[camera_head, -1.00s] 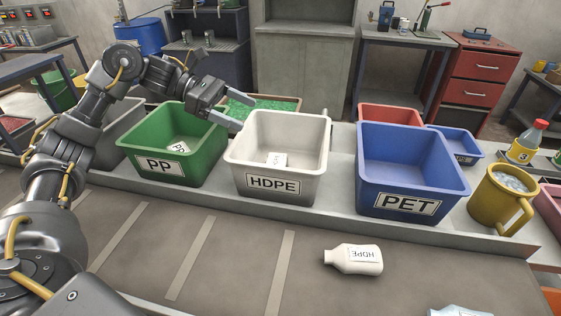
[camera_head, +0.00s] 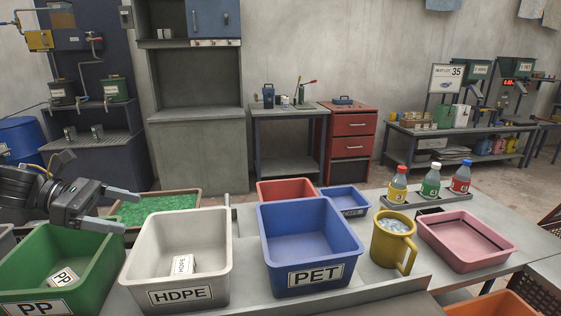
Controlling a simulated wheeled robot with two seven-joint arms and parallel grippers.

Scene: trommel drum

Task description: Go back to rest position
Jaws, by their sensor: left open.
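My left gripper (camera_head: 121,208) comes in from the left, above the back of the green PP bin (camera_head: 105,268). Its two fingers point right and stand apart, with nothing between them. The white HDPE bin (camera_head: 216,262) stands just right of it and holds a white labelled item (camera_head: 183,265). The green bin also holds a white item labelled PP (camera_head: 63,277). The blue PET bin (camera_head: 330,246) stands further right, and I see nothing in it. My right gripper does not show.
Right of the blue bin stand a yellow mug (camera_head: 383,248), a pink tray (camera_head: 427,236) and several capped bottles (camera_head: 430,180) on a rack. A tray of green flakes (camera_head: 160,208) lies behind the bins. Red (camera_head: 262,193) and small blue (camera_head: 350,213) bins stand behind the PET bin.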

